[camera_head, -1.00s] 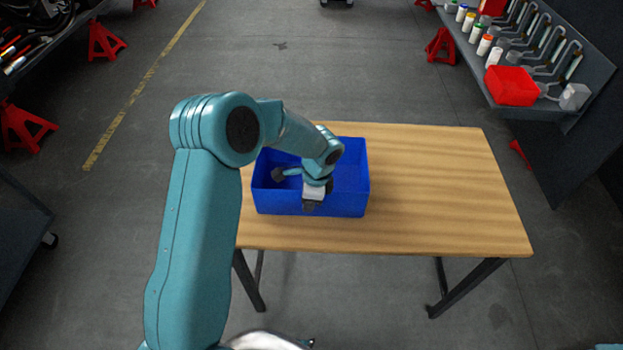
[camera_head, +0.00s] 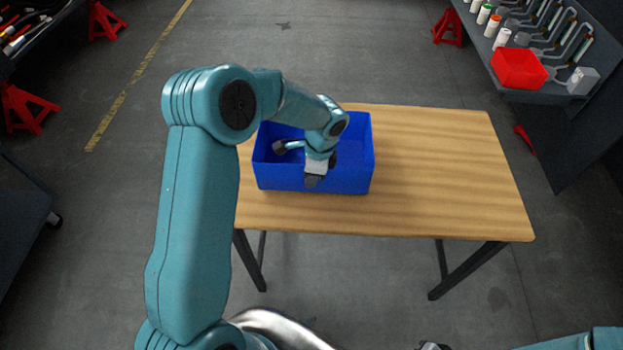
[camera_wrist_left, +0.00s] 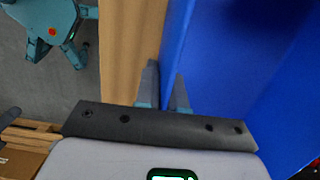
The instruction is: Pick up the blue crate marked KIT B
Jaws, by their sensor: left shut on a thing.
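The blue crate (camera_head: 345,180) stands on the wooden table toward its left side, open at the top. No KIT B marking shows. My left gripper (camera_head: 313,181) is at the crate's near wall, shut on it. In the left wrist view, the two fingers of the left gripper (camera_wrist_left: 166,72) stand on either side of the crate wall's edge, with the blue crate (camera_wrist_left: 235,60) filling the right. My arm hides part of the crate's left side and inside. Of my right gripper (camera_head: 432,346), only a dark bit shows at the bottom edge.
The wooden table (camera_head: 440,170) is bare right of the crate. A shelf at the upper right holds a red bin (camera_head: 518,68), bottles and tools. Red stands (camera_head: 24,108) are on the floor at left. A dark cart (camera_head: 22,220) stands at the left edge.

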